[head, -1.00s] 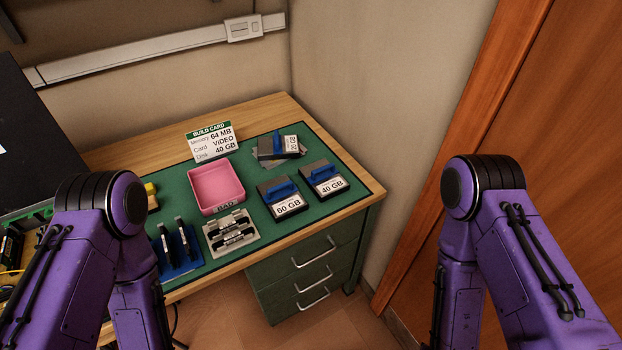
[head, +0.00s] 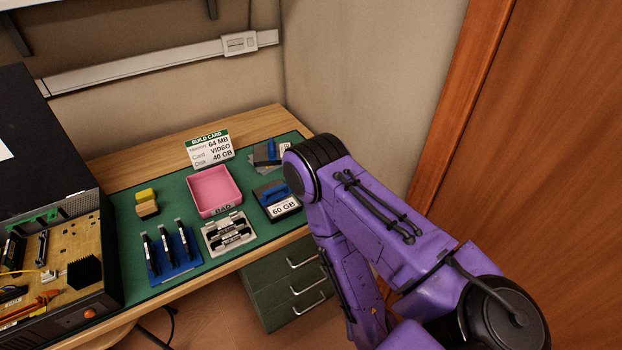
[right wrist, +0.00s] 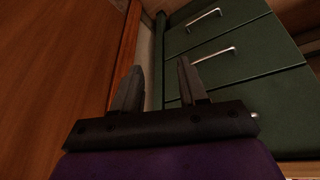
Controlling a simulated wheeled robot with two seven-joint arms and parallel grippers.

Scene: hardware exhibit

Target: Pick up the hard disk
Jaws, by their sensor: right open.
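The build card (head: 209,149) on the green mat (head: 127,226) reads Disk 40 GB. A grey disk with a blue handle, labelled 60 GB (head: 277,200), lies at the mat's right side. The 40 GB disk is hidden behind that arm in the head view. In the right wrist view my right gripper (right wrist: 158,72) is open and empty, low in front of the green drawers and below the desk top. My left gripper is out of view.
A pink tray (head: 236,208) stands mid-mat, with a memory module holder (head: 213,232) in front. A blue rack (head: 178,271) of cards, a yellow-topped block (head: 146,197) and an open computer case (head: 62,235) are to the left. Drawers (head: 268,296) and a wooden door (head: 545,130) border my right arm.

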